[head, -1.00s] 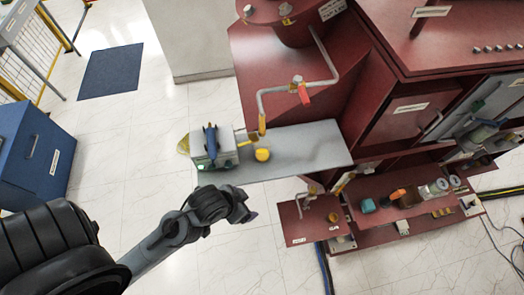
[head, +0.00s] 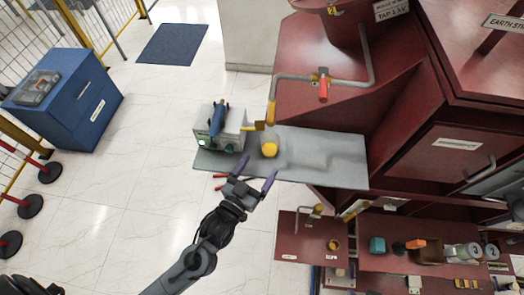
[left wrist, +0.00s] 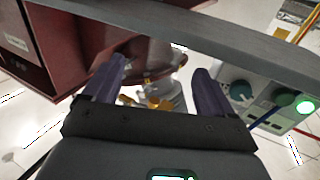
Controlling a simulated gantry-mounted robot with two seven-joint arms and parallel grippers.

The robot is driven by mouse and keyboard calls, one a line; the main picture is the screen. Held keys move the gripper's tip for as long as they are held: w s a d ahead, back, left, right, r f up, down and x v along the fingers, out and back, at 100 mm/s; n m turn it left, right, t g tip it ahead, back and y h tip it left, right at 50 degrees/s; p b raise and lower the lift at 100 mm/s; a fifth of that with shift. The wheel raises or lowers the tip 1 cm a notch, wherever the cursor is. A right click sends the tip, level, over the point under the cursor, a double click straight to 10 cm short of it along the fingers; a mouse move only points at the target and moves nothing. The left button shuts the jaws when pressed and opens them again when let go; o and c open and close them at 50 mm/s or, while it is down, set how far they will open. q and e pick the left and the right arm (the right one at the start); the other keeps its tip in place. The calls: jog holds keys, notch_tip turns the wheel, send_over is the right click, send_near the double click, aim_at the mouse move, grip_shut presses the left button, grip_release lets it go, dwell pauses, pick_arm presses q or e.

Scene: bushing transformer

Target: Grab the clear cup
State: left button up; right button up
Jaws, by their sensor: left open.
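My left gripper (head: 255,173) is open and empty, its purple fingers just below the front edge of the grey shelf (head: 320,150). In the left wrist view its fingers (left wrist: 155,75) stand apart. A round yellow item (head: 269,149) sits on the shelf just beyond the fingertips; whether it is a clear cup with yellow contents I cannot tell. Between the fingers in the left wrist view shows a pale, partly see-through cylinder (left wrist: 172,88) with yellow parts near it. Clear jars (head: 462,253) lie on a lower red shelf at right, far from the gripper. My right gripper is out of view.
A grey instrument box (head: 220,128) with a blue top piece stands on the shelf's left end. A pipe with a red-handled valve (head: 323,85) rises behind. The red cabinet (head: 420,150) blocks the right. A blue cabinet (head: 65,100) stands left; the floor between is clear.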

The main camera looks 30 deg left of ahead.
aim_at(274, 139)
pick_arm(q)
jog(key=w+p, duration=0.1)
jog(key=w, duration=0.3)
jog(key=shift+w+r, duration=0.15)
jog(key=shift+w, duration=0.7)
jog(key=w, duration=0.1)
jog(key=w+p, duration=0.2)
jog(key=w, duration=0.1)
jog(key=shift+a+r, duration=0.15)
jog(key=shift+r, duration=0.1)
jog(key=shift+w+f, duration=0.15)
jog(key=shift+w, duration=0.5)
jog(key=c, duration=1.1)
